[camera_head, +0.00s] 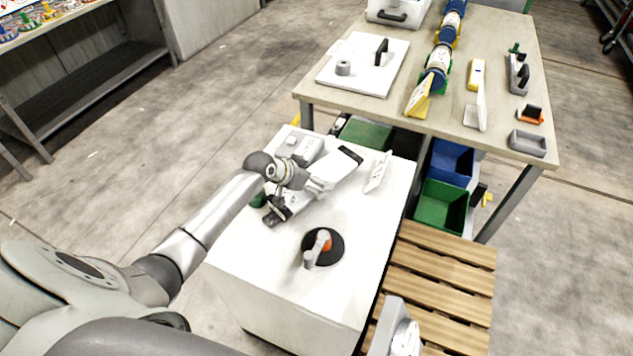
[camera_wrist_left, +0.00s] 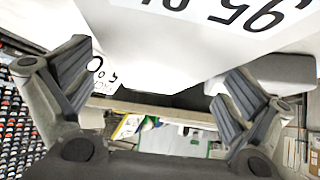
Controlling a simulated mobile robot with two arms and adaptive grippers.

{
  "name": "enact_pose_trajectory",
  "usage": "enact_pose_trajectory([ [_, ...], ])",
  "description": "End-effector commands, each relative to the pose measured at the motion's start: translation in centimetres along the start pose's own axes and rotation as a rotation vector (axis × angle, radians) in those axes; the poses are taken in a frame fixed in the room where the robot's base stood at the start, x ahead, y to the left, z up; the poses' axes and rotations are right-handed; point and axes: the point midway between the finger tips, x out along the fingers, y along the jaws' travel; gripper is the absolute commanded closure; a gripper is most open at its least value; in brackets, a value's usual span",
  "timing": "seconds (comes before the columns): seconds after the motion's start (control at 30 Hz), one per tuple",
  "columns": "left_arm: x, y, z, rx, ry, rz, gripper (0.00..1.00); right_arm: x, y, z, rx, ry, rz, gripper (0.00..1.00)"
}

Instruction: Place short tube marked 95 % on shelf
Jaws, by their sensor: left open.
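My left gripper (camera_head: 276,208) is low over the left part of the white-topped cabinet in the head view. In the left wrist view its fingers (camera_wrist_left: 155,78) stand wide apart. A white surface with large upside-down print reading "95,0" (camera_wrist_left: 250,14) fills the top of that view, close in front of the fingers. A smaller white label (camera_wrist_left: 103,74) shows beside the left finger. I cannot tell the tube's full shape, or whether the fingers touch it. My right gripper cannot be made out.
A beige table (camera_head: 440,130) with several parts stands behind. A wooden pallet (camera_head: 440,270) lies right. A shelf (camera_head: 80,95) stands far left.

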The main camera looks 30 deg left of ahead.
Motion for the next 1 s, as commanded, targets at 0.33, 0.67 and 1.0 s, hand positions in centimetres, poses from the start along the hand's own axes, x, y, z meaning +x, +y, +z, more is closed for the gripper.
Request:
enact_pose_trajectory([
  [0.33,0.78,0.03,0.07,0.001,-0.001,0.000,0.00,-0.01,0.53,0.09,-0.003,-0.001,0.006,0.00],
  [0.67,0.76,0.03,0.07,0.001,-0.001,0.000,0.39,-0.01,0.50,0.08,-0.003,-0.001,0.006,0.00],
  [1.0,0.60,-0.09,-0.39,0.002,0.008,-0.002,0.82,-0.04,0.40,0.06,-0.002,-0.001,0.005,0.00],
])
